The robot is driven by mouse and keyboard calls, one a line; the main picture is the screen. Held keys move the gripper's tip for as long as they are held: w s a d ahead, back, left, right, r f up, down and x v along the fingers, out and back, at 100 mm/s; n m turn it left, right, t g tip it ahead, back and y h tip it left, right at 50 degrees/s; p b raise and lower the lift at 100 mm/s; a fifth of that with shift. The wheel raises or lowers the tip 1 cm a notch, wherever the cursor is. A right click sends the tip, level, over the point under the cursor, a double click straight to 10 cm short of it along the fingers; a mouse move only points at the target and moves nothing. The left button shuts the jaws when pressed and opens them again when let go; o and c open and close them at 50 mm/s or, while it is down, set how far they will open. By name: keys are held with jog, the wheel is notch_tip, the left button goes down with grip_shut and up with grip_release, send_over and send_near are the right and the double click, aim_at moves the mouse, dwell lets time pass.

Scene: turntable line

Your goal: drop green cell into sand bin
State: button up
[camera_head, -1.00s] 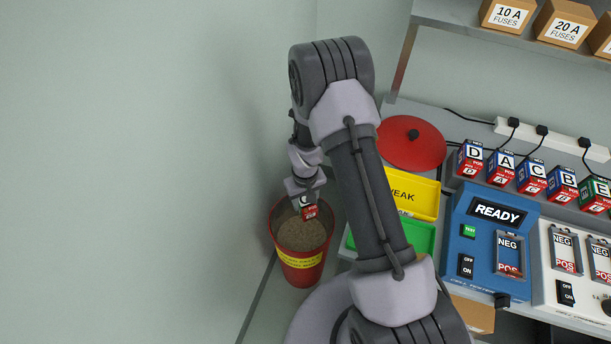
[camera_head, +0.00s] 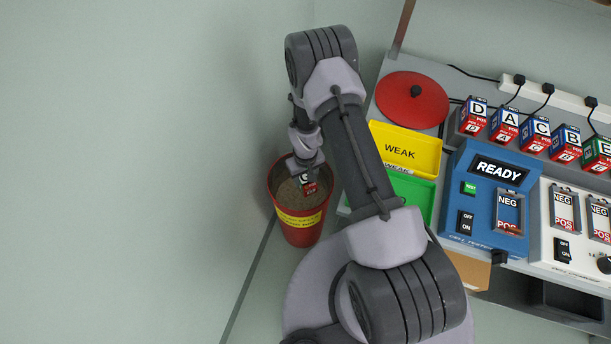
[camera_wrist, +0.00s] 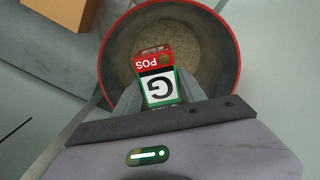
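The green cell (camera_wrist: 160,88), lettered G with a red POS end, is held between the two fingers of my gripper (camera_wrist: 158,98). In the head view, the cell (camera_head: 309,187) shows small beneath my gripper (camera_head: 306,176). The sand bin (camera_head: 299,226) is a red bucket with a yellow label and sand inside. In the wrist view, the bin's red rim (camera_wrist: 238,62) surrounds the cell, with sand (camera_wrist: 150,45) behind it. The cell is over the bin's opening; I cannot tell whether it touches the sand.
A red lid (camera_head: 411,98), a yellow WEAK tray (camera_head: 405,148) and a green tray (camera_head: 412,190) lie right of my arm. A blue tester reading READY (camera_head: 490,200) and a row of lettered cells (camera_head: 537,132) stand farther right. The wall and floor at left are clear.

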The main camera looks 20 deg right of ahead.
aim_at(305, 177)
jog(key=o, duration=0.4)
notch_tip(305, 177, up, 18)
jog(key=p, duration=0.5)
jog(key=shift+f, duration=0.25)
